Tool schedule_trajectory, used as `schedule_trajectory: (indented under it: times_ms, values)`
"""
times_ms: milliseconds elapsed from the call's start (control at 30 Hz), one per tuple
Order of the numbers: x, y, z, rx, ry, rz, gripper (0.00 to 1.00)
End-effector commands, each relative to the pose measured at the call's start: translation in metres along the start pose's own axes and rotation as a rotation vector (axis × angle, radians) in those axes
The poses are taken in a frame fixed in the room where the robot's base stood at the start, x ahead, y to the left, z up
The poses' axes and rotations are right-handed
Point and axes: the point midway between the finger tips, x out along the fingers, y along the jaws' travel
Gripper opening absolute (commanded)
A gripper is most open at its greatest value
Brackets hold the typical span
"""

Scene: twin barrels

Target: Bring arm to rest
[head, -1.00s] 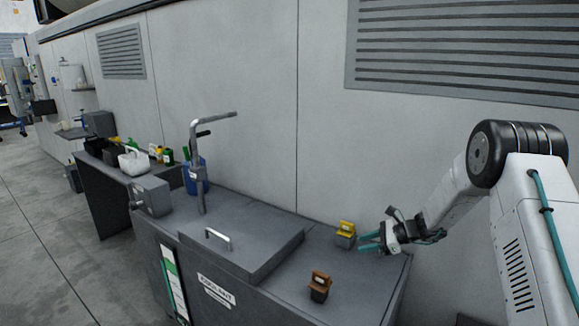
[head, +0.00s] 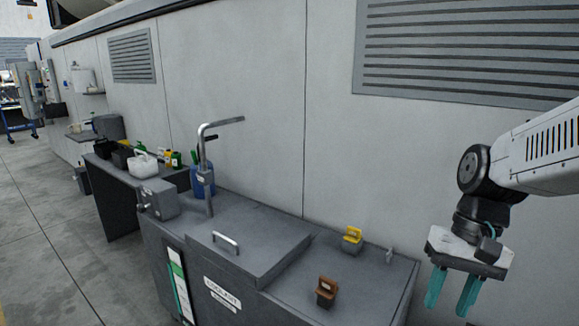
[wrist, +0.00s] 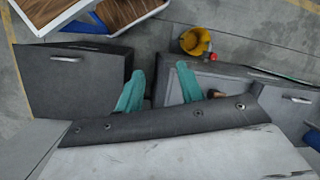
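My gripper (head: 453,291) hangs at the right in the head view, its two teal fingers pointing down with a clear gap between them. It is open and empty, to the right of the grey coolant bench (head: 228,255). The wrist view also shows the two teal fingers apart (wrist: 160,92), with nothing held between them. A block with a yellow top (head: 352,239) and a block with a brown top (head: 326,291) stand on the bench's right part, apart from my gripper.
A bent metal pipe (head: 207,165) rises from the bench beside a lid with a handle (head: 226,242). A white jug (head: 141,162) and several bottles stand on a side table. A yellow bucket (wrist: 194,41) is on the floor in the wrist view. A vented wall (head: 465,50) stands behind.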

Motion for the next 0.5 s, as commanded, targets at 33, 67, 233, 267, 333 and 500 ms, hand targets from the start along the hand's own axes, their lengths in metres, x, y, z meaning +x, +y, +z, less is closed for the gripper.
schedule_trajectory:
  times_ms: [33, 67, 233, 267, 333, 500]
  values:
    - [-0.004, 0.006, 0.019, -0.044, 0.031, 0.036, 0.38]
    - [-0.005, 0.009, 0.028, -0.067, 0.047, 0.058, 0.38]
    - [-0.009, 0.028, 0.073, -0.165, 0.144, 0.16, 0.38]
    - [-0.01, 0.03, 0.08, -0.177, 0.162, 0.172, 0.38]
    - [-0.011, 0.033, 0.091, -0.198, 0.205, 0.189, 0.38]
    - [-0.021, 0.029, 0.106, -0.229, 0.293, 0.184, 0.38]
